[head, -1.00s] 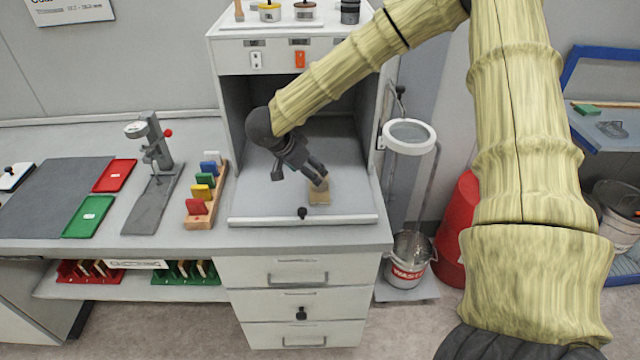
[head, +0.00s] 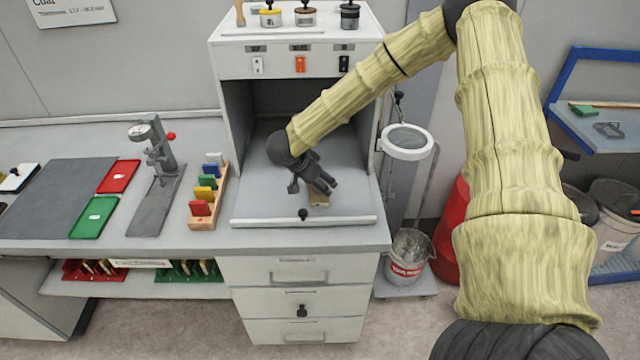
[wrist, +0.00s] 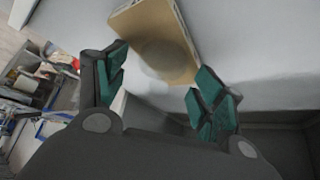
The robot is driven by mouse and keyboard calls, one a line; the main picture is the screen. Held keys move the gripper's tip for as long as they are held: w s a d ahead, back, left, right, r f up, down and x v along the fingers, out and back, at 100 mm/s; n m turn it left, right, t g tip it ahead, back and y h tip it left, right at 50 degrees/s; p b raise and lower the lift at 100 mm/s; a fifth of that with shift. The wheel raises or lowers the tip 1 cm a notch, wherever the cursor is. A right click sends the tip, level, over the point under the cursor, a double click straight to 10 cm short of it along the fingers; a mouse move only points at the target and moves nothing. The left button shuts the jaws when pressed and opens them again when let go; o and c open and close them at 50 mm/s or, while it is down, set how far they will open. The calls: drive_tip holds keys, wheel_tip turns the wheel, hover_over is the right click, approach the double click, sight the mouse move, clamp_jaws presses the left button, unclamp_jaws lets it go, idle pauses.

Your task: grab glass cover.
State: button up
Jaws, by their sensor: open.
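My gripper (head: 310,188) is inside the white cabinet, low over its floor near the front. It is open, with its two fingers spread and nothing held. A small tan block (head: 319,200) lies on the cabinet floor, partly hidden behind the gripper. In the wrist view, the tan block (wrist: 150,28) lies beyond and between the green-padded fingertips (wrist: 160,65). A pale, blurred round patch shows on the block; I cannot tell whether this is a glass cover or a shadow. No other glass cover can be clearly made out.
The cabinet's front rail (head: 260,222) with a black knob (head: 303,214) borders the opening. A rack of coloured plates (head: 206,195) stands at left.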

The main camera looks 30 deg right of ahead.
drive_tip(key=c, duration=1)
drive_tip(key=shift+c, duration=0.2)
drive_tip(key=shift+r, duration=0.1)
